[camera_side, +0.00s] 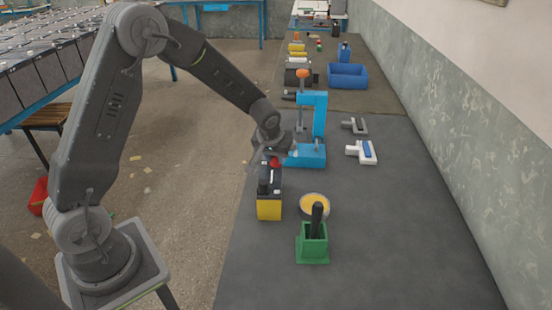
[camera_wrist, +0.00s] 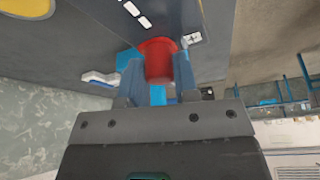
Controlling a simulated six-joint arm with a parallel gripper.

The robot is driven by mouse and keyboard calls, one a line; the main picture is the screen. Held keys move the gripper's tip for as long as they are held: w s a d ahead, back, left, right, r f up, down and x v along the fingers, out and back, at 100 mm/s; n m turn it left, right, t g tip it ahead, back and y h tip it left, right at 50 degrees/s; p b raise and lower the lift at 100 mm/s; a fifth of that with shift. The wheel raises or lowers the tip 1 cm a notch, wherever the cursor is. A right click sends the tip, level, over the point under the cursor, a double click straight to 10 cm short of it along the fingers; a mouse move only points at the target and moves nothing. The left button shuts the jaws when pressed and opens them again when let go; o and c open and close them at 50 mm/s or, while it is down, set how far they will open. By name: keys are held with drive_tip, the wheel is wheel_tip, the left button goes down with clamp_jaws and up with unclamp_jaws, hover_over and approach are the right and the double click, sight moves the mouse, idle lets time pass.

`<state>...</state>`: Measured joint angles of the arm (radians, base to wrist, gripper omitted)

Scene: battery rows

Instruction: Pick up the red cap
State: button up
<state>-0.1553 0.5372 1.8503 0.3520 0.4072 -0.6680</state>
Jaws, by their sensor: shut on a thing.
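The red cap (camera_wrist: 158,60) is between the two fingers of my gripper (camera_wrist: 158,72) in the wrist view, and the fingers are shut on it. In the side view the red cap (camera_side: 274,162) is a small red spot under my gripper (camera_side: 272,155), at the top of a black and yellow battery (camera_side: 269,209). The battery's dark top (camera_wrist: 180,18) lies close beyond the cap in the wrist view. I cannot tell whether the cap touches the battery.
A blue press-like stand (camera_side: 308,155) is just behind the battery. A yellow-filled round dish (camera_side: 314,204) and a green holder (camera_side: 312,246) with a black handle are to the right and in front. White-and-blue tools (camera_side: 362,152) lie further right. The right front of the table (camera_side: 400,250) is clear.

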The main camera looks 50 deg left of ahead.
drive_tip(key=shift+r, duration=0.15)
drive_tip(key=shift+c, duration=0.2)
wheel_tip(320, 180, up, 4)
drive_tip(key=shift+a+r, duration=0.1)
drive_tip(key=shift+r, duration=0.1)
drive_tip(key=s+a+r, duration=0.6)
drive_tip(key=s+a, duration=0.1)
drive_tip(key=a, duration=0.2)
drive_tip(key=shift+r, duration=0.15)
drive_tip(key=o, duration=0.4)
drive_tip(key=shift+c, duration=0.2)
drive_tip(key=c, duration=0.4)
drive_tip(key=shift+o, duration=0.2)
drive_tip(key=shift+r, duration=0.75)
drive_tip(key=shift+r, duration=2.35)
